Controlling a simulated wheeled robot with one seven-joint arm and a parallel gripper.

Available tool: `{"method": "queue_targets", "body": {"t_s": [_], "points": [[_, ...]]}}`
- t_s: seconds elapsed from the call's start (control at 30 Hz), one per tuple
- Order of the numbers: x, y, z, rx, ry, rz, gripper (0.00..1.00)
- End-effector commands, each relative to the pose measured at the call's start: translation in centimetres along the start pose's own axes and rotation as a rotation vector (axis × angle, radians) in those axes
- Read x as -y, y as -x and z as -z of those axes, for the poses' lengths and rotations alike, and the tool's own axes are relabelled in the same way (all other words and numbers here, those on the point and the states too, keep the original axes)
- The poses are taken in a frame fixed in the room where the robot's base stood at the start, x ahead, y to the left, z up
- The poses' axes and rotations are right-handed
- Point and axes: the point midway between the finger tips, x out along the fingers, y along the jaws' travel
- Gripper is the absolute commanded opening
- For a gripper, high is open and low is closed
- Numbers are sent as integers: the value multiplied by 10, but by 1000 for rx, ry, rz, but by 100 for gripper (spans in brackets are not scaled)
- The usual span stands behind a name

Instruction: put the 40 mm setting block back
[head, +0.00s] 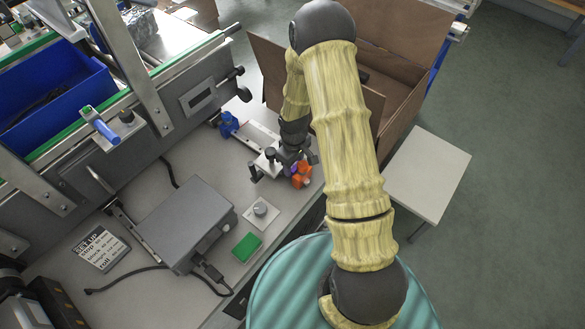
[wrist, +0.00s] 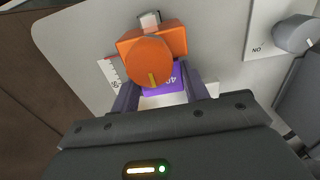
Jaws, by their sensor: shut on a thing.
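In the head view my gripper (head: 296,166) is low over the bench beside the orange stop (head: 301,176), and the block is too small to make out there. A white scale strip (wrist: 110,72) shows beside the stop.
A grey box (head: 185,222) with a cable, a dial plate (head: 261,212) and a green block (head: 247,247) are on the bench. A setup card (head: 101,248) lies at left. A blue fitting (head: 228,123) is near the conveyor frame. An open cardboard box (head: 403,40) stands behind my arm.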

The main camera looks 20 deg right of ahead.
Motion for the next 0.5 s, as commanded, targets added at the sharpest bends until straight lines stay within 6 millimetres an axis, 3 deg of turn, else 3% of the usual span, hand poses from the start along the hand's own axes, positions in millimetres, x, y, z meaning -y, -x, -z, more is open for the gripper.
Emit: {"method": "queue_targets", "body": {"t_s": [0.5], "points": [[1, 4, 1, 0, 2, 0, 14]]}}
